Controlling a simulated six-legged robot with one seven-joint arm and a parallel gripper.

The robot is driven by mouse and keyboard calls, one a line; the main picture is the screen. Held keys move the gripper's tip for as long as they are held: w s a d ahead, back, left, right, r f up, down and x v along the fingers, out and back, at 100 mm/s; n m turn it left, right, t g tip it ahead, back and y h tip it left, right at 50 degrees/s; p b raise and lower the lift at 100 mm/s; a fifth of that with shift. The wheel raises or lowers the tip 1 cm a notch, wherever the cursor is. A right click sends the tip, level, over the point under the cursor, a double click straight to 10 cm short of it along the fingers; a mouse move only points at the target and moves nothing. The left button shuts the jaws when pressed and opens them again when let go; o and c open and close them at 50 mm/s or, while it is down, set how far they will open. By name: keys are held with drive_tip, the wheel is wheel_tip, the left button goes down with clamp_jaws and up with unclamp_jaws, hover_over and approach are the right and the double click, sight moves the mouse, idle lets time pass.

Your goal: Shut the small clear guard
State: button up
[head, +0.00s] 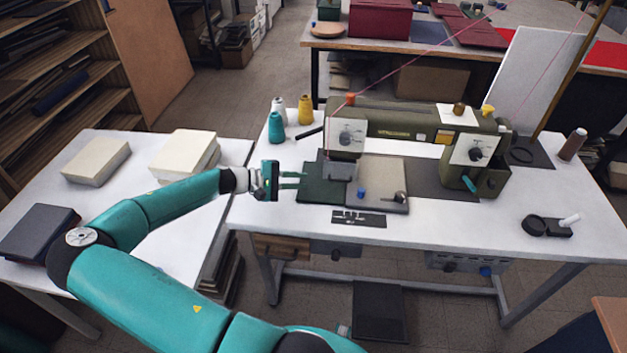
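An olive-green sewing machine (390,122) stands on the white table. A small dark grey, see-through-looking piece (341,171) sits below its left head, by the needle area; it may be the clear guard, but its edges and angle are too small to tell. My gripper (303,180) is just left of this piece, above the left part of the machine bed. Its two teal fingers point right and are apart, with nothing seen between them. I cannot tell whether a fingertip touches anything.
Thread cones (276,127) stand behind my gripper. Stacked book blocks (184,153) lie on the left table.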

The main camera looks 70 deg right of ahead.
drive_tip(key=shift+w+a+r, duration=0.1)
drive_tip(key=shift+w+a, duration=0.1)
drive_tip(key=shift+w, duration=0.1)
